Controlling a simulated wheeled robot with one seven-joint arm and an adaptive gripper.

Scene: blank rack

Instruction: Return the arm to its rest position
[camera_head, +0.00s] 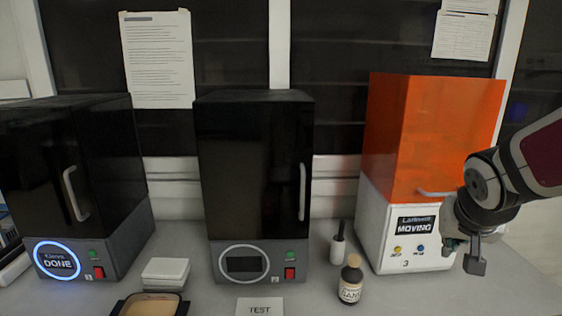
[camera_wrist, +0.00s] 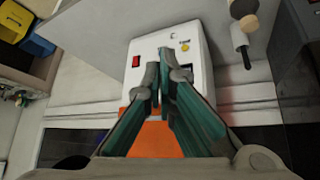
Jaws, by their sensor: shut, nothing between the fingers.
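My gripper (camera_head: 474,262) is at the right of the head view, at the end of my dark arm, in front of the right side of the orange and white machine (camera_head: 432,140). Its fingers are shut with nothing between them. In the wrist view my gripper (camera_wrist: 160,60) shows as two teal fingers converging over the white base of the same machine (camera_wrist: 205,60). The machine's display reads "MOVING". My fingers hide part of its front in the wrist view. I cannot tell how far the fingers are from it.
Two black machines, the left one (camera_head: 75,170) showing "DONE" and the middle one (camera_head: 255,165), stand on the grey counter.

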